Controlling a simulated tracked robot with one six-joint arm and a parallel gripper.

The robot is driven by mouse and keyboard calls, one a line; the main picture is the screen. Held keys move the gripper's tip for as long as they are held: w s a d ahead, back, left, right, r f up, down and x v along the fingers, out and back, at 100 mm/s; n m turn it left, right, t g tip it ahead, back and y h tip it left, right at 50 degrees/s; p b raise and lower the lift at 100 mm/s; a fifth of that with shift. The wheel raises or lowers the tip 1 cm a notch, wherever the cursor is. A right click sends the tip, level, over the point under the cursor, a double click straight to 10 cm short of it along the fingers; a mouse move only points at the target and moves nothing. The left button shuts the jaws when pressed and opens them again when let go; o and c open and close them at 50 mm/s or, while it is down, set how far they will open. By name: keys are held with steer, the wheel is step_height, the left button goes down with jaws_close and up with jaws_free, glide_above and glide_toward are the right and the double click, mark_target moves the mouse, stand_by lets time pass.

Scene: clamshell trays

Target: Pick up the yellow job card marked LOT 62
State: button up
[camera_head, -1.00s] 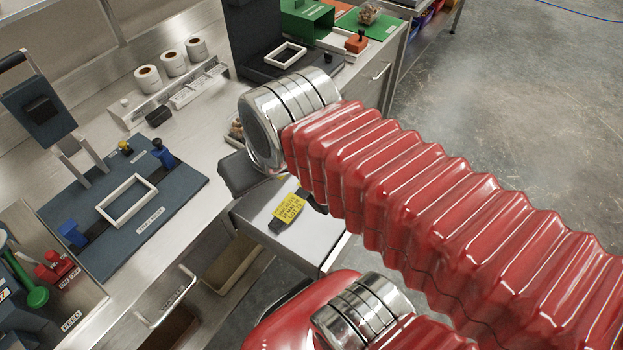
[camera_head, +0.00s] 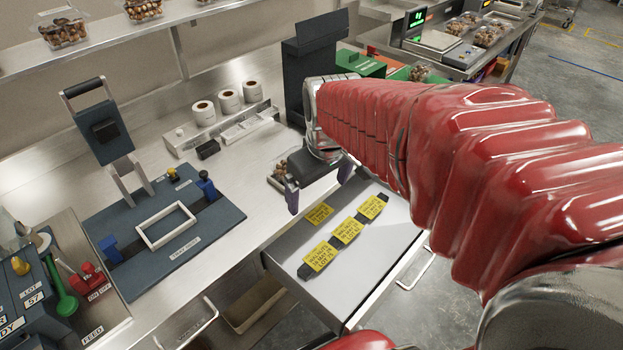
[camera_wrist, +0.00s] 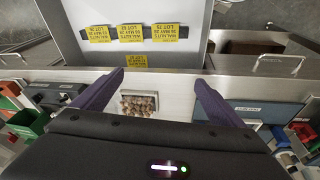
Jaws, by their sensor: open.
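Yellow job cards lie in the open drawer (camera_head: 375,255). Three sit in a row on a dark strip; the middle card (camera_head: 346,231) appears to read LOT 62, though its print is small. It also shows in the wrist view (camera_wrist: 132,33). The near card (camera_head: 320,256) appears to read LOT 75, and the far card (camera_head: 373,207) LOT 25. A single card (camera_head: 319,213) lies apart, nearer the bench; its lot is unclear. My gripper (camera_head: 319,186) is open and empty, its two purple fingers apart. In the wrist view it (camera_wrist: 158,82) is short of the cards, on the bench side.
A small tray of nuts (camera_wrist: 139,103) shows between my fingers, on the bench. A blue fixture with a white frame (camera_head: 166,226) stands at left. Label rolls (camera_head: 203,113) and a dark upright stand (camera_head: 312,62) are behind.

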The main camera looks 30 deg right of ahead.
steer(key=w+d+f+n+g, duration=0.1)
steer(key=w+d+f+g, duration=0.1)
steer(key=w+d+f, duration=0.3)
steer(key=n+g, duration=0.1)
glide_above(348, 230)
step_height(348, 230, down, 8)
steer(key=shift+r+y, duration=0.15)
steer(key=shift+y, duration=0.15)
step_height(348, 230, down, 9)
steer(key=shift+r, duration=0.2)
steer(key=shift+f, duration=2.6)
steer(key=shift+c, duration=0.2)
